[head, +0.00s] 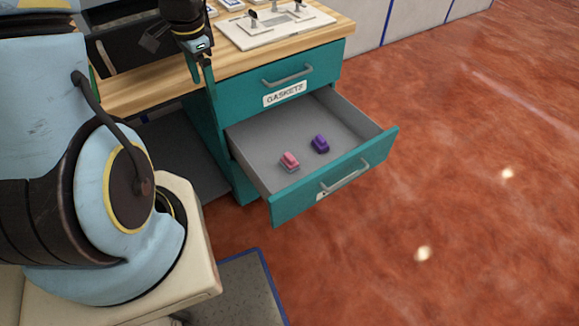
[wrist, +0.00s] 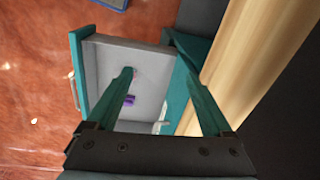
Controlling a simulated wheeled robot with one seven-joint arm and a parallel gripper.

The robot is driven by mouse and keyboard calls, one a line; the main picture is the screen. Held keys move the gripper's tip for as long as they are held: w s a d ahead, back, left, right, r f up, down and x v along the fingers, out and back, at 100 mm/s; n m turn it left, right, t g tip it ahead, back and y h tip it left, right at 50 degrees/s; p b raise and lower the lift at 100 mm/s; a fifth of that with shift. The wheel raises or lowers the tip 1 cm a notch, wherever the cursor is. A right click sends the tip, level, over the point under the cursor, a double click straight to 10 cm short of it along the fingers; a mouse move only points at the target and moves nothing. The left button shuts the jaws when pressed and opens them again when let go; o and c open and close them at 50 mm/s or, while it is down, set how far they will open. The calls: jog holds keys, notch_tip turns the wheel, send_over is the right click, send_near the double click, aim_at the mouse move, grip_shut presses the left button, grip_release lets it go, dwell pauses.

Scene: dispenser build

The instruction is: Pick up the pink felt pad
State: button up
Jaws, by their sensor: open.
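The pink felt pad (head: 289,161) lies on the floor of the open lower drawer (head: 256,155). In the wrist view the pink pad (wrist: 134,71) shows small beside the tip of the left finger, which partly covers it. My gripper (head: 205,80) is above the worktop's front edge, left of the drawer and well above it, with its fingers pointing down. In the wrist view my gripper (wrist: 155,65) is open, with nothing between its fingers.
A purple pad (head: 320,144) lies in the drawer, just right of and behind the pink one. The closed drawer above (head: 289,84) bears a "GASKETS" label. A white board with small fittings (head: 275,25) lies on the wooden worktop (head: 150,93). The red floor at right is clear.

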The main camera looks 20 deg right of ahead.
jog(key=d+f+m+b, duration=0.3)
jog(key=d+f+m, duration=0.85)
jog(key=f, duration=0.25)
jog(key=m+g+b, duration=0.1)
jog(key=m, duration=0.6)
send_over(290, 156)
jog(key=f, duration=1.3)
jog(key=shift+a+f, duration=0.2)
jog(key=shift+a, duration=0.2)
jog(key=shift+w+d+f+p, duration=0.1)
jog(key=shift+d+f+p, duration=0.1)
jog(key=shift+f, duration=1.4)
jog(key=shift+d+f+p, duration=0.15)
jog(key=shift+f, duration=1.4)
jog(key=shift+c, duration=0.3)
grip_shut()
